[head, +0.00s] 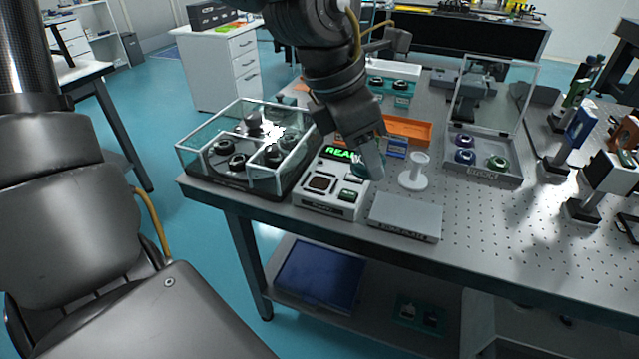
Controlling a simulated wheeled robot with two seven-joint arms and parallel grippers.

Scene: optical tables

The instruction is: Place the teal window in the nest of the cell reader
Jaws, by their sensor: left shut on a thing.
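The cell reader (318,202) is a pale box near the front edge of the table, with a lit green display partly covered by my gripper. Its dark square nest (320,183) shows on top at the left and looks empty. My left gripper (368,172) reaches down from the top of the picture, over the right back part of the reader, right of the nest. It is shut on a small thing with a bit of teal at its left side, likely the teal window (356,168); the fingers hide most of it. My right gripper is not in view.
A clear-walled case (185,160) with dark round parts stands left of the reader. A grey flat box (405,217) and a white pedestal (413,180) are at its right. An orange tray (410,128) lies behind. A clear-lidded case (485,172) holds round parts. Free perforated tabletop lies at the right.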

